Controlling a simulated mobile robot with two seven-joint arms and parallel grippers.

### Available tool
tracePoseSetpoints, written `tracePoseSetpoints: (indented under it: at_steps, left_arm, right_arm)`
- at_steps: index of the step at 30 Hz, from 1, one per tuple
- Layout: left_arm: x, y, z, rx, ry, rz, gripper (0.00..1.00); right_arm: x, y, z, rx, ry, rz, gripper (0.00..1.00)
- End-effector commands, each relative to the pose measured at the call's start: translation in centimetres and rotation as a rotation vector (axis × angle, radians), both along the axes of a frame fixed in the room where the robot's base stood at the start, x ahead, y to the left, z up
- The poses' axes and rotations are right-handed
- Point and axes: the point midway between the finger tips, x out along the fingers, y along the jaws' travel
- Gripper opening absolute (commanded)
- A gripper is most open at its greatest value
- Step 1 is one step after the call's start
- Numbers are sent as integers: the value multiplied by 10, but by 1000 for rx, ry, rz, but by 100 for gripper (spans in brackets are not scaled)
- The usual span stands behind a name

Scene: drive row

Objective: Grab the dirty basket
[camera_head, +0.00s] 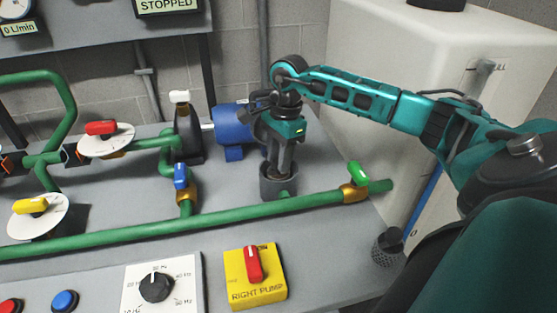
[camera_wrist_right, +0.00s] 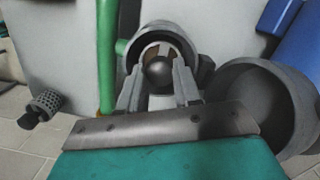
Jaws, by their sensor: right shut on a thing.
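My right gripper (camera_head: 281,170) reaches straight down into a grey round housing (camera_head: 268,190) on the green pipe, and its fingertips are hidden inside. In the right wrist view the gripper (camera_wrist_right: 158,80) is shut on a dark round knob (camera_wrist_right: 157,70) within the housing (camera_wrist_right: 133,40). The knob appears to belong to the dirty basket, with some brown showing around it; most of the basket is hidden by the housing wall and fingers. A separate grey perforated basket (camera_head: 387,248) stands low beside the white tank; it also shows in the right wrist view (camera_wrist_right: 46,102). My left gripper is out of view.
A blue motor (camera_head: 235,125) and a dark pump (camera_head: 187,130) stand just left of the housing. A green pipe (camera_head: 240,207) with a green-handled valve (camera_head: 357,172) runs in front. The white tank (camera_head: 400,60) stands at right. Front controls include a red switch (camera_head: 254,262).

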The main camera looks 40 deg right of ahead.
Motion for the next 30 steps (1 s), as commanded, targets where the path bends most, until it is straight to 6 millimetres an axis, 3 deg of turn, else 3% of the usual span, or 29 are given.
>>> tracePoseSetpoints:
  at_steps: [4,20,26,30]
  left_arm:
    - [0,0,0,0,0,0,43]
    - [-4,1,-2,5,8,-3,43]
    - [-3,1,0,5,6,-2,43]
    - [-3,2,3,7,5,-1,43]
  right_arm:
    - [0,0,0,0,0,0,0]
    - [0,0,3,0,-2,0,0]
    - [1,-1,21,-1,-5,-1,0]
    - [1,0,46,-1,-6,-1,0]
